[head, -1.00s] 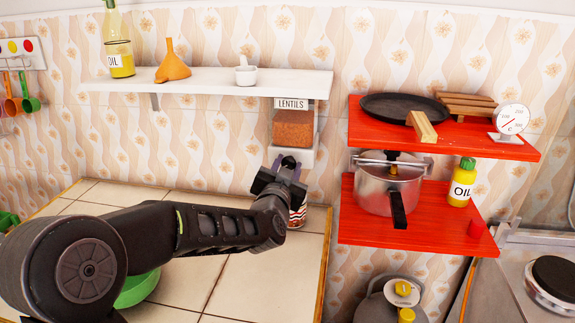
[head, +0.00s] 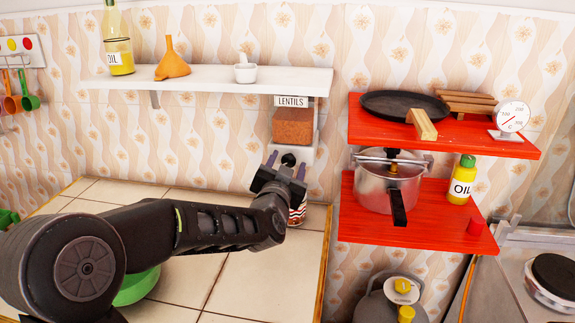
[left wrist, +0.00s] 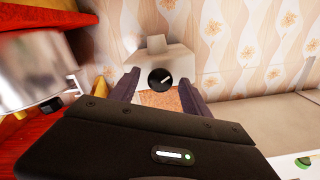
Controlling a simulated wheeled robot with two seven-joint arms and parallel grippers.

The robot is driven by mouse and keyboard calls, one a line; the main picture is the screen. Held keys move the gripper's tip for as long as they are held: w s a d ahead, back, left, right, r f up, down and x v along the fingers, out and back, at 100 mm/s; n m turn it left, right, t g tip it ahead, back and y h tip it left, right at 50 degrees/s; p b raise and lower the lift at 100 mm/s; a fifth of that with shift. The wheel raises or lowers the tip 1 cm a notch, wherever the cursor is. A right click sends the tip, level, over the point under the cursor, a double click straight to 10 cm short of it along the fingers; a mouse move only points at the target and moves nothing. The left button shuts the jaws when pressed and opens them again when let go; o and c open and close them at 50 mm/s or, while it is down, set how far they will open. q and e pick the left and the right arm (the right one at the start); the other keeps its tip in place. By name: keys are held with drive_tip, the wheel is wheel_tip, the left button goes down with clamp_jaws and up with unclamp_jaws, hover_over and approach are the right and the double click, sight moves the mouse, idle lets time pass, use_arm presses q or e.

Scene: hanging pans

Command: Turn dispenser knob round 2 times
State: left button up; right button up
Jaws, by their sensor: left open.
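The lentils dispenser (head: 292,127) hangs below the white shelf, with a clear bin labelled LENTILS above a white base. Its round black knob (head: 288,159) is on the front of the base. My left gripper (head: 286,166) is open in front of the knob. In the left wrist view, the knob (left wrist: 160,80) shows between the two spread fingers of the left gripper (left wrist: 159,73), apart from both. A pale pointer mark on the knob slants to the upper right. My right gripper is not in view.
A striped can (head: 298,212) stands on the tiled counter (head: 235,285) below my left gripper. The white shelf (head: 210,80) is above. Red shelves (head: 360,225) with a pressure cooker (head: 388,187) are close on the right. A green bowl (head: 137,288) is behind my arm.

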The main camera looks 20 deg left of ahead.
use_arm(q)
drive_tip(key=v, duration=0.7)
drive_tip(key=shift+s+b, duration=0.3)
drive_tip(key=shift+b, duration=0.15)
